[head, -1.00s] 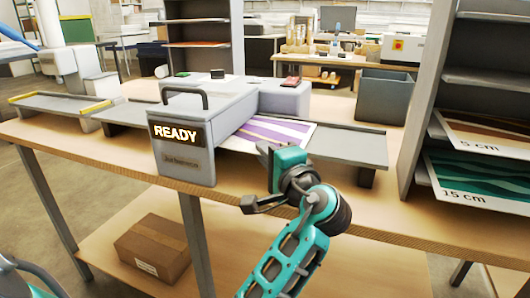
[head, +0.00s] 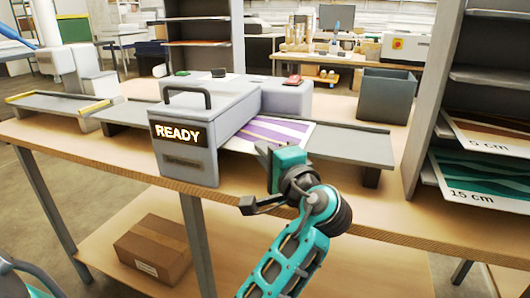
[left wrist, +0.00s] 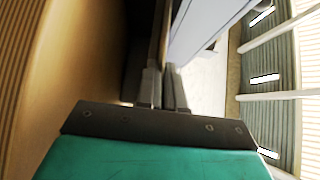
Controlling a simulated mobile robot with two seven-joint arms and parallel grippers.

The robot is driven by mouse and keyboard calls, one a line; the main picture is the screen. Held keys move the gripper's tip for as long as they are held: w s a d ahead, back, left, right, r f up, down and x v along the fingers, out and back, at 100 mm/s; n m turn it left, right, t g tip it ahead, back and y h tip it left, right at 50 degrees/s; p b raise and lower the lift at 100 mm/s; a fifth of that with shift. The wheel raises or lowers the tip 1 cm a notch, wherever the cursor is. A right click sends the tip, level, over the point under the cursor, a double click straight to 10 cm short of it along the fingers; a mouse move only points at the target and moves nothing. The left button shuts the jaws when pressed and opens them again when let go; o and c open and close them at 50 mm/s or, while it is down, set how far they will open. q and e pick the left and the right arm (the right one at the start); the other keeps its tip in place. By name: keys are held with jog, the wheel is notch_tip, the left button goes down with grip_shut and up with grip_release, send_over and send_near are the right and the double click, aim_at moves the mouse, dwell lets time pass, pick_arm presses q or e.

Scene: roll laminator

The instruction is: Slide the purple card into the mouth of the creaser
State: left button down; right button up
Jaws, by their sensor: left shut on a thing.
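The purple card (head: 270,131), with white and tan stripes, lies flat on the grey feed bed at the creaser's right side. Its left edge meets the grey creaser (head: 205,135), whose front display reads READY; the machine's body hides whether that edge is inside the mouth. My left gripper (head: 267,157) is at the card's near edge, shut on it. In the left wrist view, the two fingers (left wrist: 163,90) are close together, and the card is hard to make out between them. My right gripper is not in view.
The feed bed (head: 345,143) extends right of the card. A grey open bin (head: 388,97) stands behind it. A shelf rack with cards labelled 5 cm (head: 490,137) and 15 cm (head: 480,180) stands at right. A cardboard box (head: 153,250) sits on the lower shelf.

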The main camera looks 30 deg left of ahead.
pick_arm(q)
jog(key=shift+f, duration=0.1)
jog(key=c, duration=1.2)
grip_release()
